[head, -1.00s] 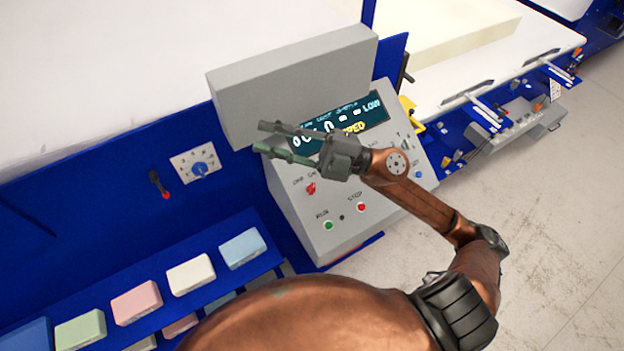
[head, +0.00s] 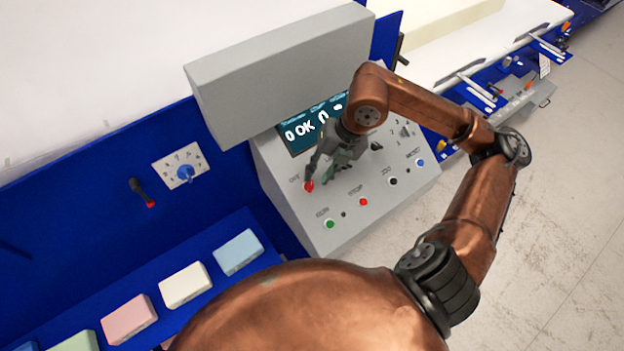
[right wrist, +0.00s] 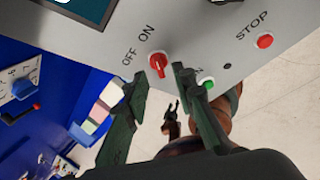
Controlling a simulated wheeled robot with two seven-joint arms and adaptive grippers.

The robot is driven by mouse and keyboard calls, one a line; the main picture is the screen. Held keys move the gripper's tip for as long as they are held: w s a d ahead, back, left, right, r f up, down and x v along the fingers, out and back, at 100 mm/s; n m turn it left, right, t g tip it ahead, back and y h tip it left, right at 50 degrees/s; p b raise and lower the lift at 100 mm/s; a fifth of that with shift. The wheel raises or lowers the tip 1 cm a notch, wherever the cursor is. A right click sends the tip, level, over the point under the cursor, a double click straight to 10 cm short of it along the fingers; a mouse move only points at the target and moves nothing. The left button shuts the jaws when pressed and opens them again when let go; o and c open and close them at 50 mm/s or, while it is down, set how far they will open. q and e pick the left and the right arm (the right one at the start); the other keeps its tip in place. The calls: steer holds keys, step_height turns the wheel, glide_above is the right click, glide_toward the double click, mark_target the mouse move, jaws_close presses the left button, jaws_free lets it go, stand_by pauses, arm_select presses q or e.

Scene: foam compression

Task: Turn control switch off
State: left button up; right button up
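The control switch is a red knob (head: 309,186) on the sloped grey control panel, beside the OFF label. In the right wrist view the red knob (right wrist: 157,63) sits below the OFF and ON labels. Which label it points to is not clear. My right gripper (head: 319,178) is at the panel with its fingers pointing down at the knob. In the right wrist view its two dark fingers (right wrist: 158,76) are apart, with the knob showing between and just beyond the tips. I see no contact. A small dark gripper shape (right wrist: 172,112) low in that view looks like my left one.
The green RUN button (head: 330,224) and red STOP button (head: 363,202) are close by on the panel. A grey hood (head: 275,75) overhangs the display (head: 300,133). A blue rotary dial (head: 185,173) and coloured foam blocks (head: 238,252) are to the left.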

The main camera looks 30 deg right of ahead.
mark_target(311, 185)
steer(key=shift+x, duration=2.15)
steer(key=shift+c, duration=0.3)
jaws_close()
